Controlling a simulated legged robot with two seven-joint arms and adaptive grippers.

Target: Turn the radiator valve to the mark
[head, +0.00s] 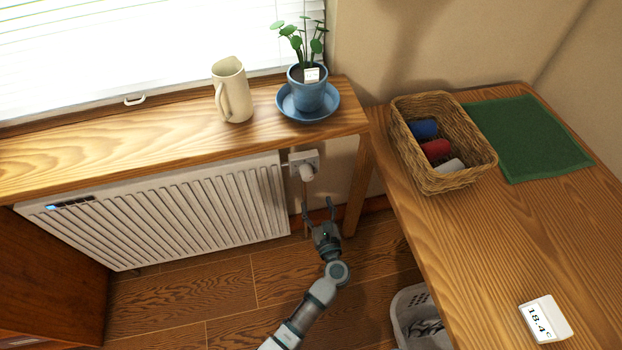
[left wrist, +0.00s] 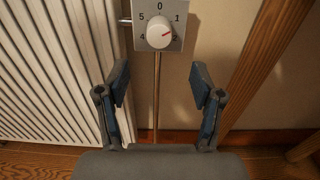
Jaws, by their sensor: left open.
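The radiator valve has a round white knob (head: 307,172) on a grey plate (head: 299,158) at the radiator's right end. In the left wrist view the knob (left wrist: 160,35) shows a short red line pointing right and slightly up, between 1 and 2. The plate carries digits; 0 is at the top, 1, 4 and 5 are readable, and the one at lower right is partly covered by the knob. My left gripper (head: 318,206) is open and empty, below and apart from the knob. In the left wrist view its fingers (left wrist: 160,75) stand either side below the knob. My right gripper is out of view.
The white radiator (head: 180,210) is left of the valve, under a wooden shelf (head: 60,165) with a jug (head: 236,95) and potted plant (head: 307,93). A wooden leg (head: 358,185) stands close right. A table holds a wicker basket (head: 455,181), green cloth (head: 527,137) and 18.4 display (head: 545,319).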

